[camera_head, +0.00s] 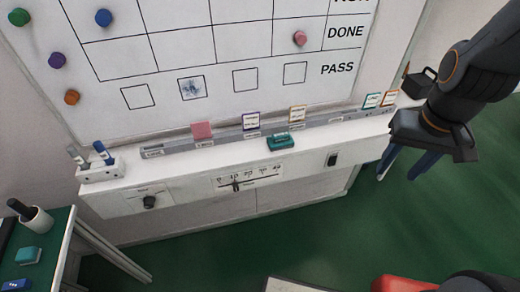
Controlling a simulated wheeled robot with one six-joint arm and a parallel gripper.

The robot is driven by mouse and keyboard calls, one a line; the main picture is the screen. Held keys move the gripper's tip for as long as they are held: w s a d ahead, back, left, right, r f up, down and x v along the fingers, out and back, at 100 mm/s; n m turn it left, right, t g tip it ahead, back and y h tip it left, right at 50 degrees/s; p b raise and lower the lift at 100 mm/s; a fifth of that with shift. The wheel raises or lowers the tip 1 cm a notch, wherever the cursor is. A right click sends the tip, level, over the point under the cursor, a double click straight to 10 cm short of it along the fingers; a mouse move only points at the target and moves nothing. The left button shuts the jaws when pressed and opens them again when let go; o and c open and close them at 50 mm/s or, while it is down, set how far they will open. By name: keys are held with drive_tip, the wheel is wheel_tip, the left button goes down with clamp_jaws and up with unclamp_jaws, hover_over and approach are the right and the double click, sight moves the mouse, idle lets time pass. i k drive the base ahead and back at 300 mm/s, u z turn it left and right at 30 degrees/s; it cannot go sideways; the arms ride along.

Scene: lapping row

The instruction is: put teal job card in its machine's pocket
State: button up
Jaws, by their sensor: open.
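A small white card with a teal border (371,101), which looks like the teal job card, stands in the grey rail (340,117) at the right end of the ledge. An orange-bordered card (390,98) stands right beside it. My gripper (428,118) is at the right, open, with nothing seen in it. It is to the right of the teal card and apart from it in the picture; the depth between them is hard to judge. The writing on the cards is too small to read.
The rail also holds another orange-bordered card (297,114), a purple-bordered card (251,120) and a pink card (202,130). A teal block (280,142) lies on the ledge. A marker holder (101,168) stands at the left end. Green floor (230,240) is open in front.

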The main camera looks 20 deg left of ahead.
sight(186, 167)
drive_tip(key=u, duration=1.45)
drive_tip(key=i, duration=0.35)
drive_tip(key=z, duration=1.65)
